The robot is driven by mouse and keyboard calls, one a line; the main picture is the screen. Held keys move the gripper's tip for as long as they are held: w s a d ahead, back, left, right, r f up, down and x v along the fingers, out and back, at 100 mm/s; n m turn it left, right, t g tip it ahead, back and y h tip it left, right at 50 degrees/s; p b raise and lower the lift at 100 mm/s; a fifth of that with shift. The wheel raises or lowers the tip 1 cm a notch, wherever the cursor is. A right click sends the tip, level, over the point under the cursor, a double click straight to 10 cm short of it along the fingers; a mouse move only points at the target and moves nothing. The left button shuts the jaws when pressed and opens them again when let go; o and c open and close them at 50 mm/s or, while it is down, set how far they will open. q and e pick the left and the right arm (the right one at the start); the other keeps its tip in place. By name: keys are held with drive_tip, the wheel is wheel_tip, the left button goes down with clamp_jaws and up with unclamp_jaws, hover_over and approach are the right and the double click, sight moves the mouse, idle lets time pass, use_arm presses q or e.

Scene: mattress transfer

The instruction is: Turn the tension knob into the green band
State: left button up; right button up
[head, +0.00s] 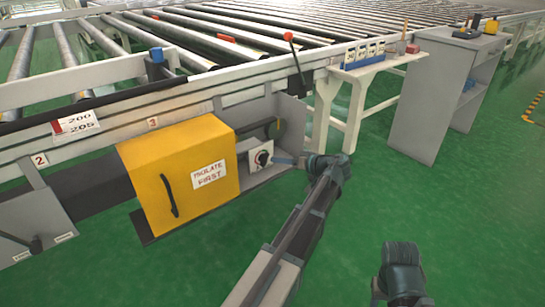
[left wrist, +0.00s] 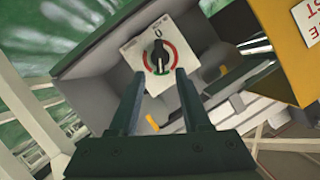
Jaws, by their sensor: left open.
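The tension knob (head: 263,158) is a black knob on a small white plate, inside an open grey housing under the conveyor. In the left wrist view the knob (left wrist: 160,56) stands upright within a ring that shows red at the sides and green near the bottom. My left gripper (head: 283,161) points left at the plate; its two fingers (left wrist: 159,76) are apart and empty, with the knob beyond and between their tips. I cannot tell whether they touch it. My right gripper (head: 402,272) is low at the right, away from the knob; its fingers are hidden.
A yellow box (head: 180,180) marked "ISOLATE FIRST" stands just left of the knob's housing. The roller conveyor (head: 215,98) runs above. A white side table (head: 375,62) and a grey cabinet (head: 435,95) stand at the right. The green floor (head: 470,220) is clear.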

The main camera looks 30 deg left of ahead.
use_arm(q)
drive_tip(key=p+v, duration=0.2)
drive_tip(key=v, duration=0.5)
drive_tip(key=shift+d, duration=0.25)
drive_tip(key=shift+r, duration=0.15)
drive_tip(key=s+d+m+g+h+p, duration=0.3)
drive_tip(key=s+d+m+h+p, duration=1.05)
drive_tip(key=s+d, duration=1.2)
wheel_tip(320, 180, up, 37)
drive_tip(key=a+p, duration=0.1)
drive_tip(key=p, duration=3.6)
drive_tip(key=shift+a+f+y+p, duration=0.15)
drive_tip(key=shift+f+y+p, duration=0.05)
drive_tip(key=shift+y+p, duration=0.15)
drive_tip(key=shift+s, duration=0.1)
